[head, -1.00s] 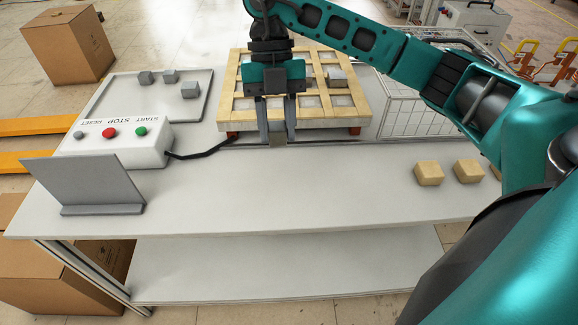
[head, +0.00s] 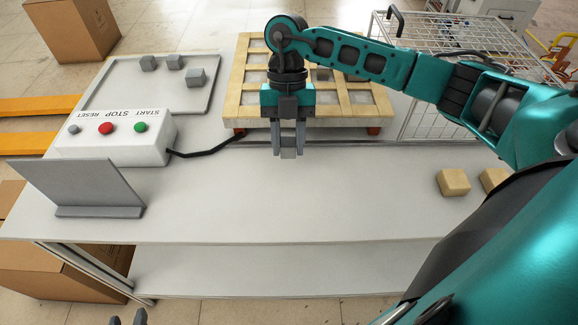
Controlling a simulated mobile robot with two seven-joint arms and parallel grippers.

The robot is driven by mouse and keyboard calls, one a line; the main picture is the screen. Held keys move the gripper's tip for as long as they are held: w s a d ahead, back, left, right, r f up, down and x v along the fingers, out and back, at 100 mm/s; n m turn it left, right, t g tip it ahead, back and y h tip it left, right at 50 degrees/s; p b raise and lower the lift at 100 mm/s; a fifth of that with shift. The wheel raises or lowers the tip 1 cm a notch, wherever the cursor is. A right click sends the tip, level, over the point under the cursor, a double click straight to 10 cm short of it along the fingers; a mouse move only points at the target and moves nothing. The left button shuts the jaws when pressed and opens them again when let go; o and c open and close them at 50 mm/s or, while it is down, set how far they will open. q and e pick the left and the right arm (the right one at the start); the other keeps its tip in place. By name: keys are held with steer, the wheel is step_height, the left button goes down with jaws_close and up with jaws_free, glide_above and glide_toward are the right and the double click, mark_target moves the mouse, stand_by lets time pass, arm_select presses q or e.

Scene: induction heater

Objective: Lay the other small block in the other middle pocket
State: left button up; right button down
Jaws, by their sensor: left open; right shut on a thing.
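My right gripper (head: 288,152) is shut on a small grey block (head: 288,154), in front of the wooden tray's near edge and above the white table. The wooden tray (head: 245,123) has a grid of pockets with pale floors. Several grey blocks, such as this one (head: 196,77), lie on the grey panel (head: 105,95) at left. My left gripper (head: 128,318) is open at the bottom left, only its fingertips showing.
A control box (head: 120,140) with buttons, its black cable and a tilted grey plate (head: 75,185) stand at left. Tan blocks (head: 453,182) lie at right, near a wire basket (head: 430,115). The table's front middle is clear.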

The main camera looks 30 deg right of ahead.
mark_target(288, 184)
step_height(288, 184, down, 9)
steer(key=shift+r+b, duration=0.1)
steer(key=shift+b, duration=0.2)
steer(key=c, duration=0.7)
jaws_free()
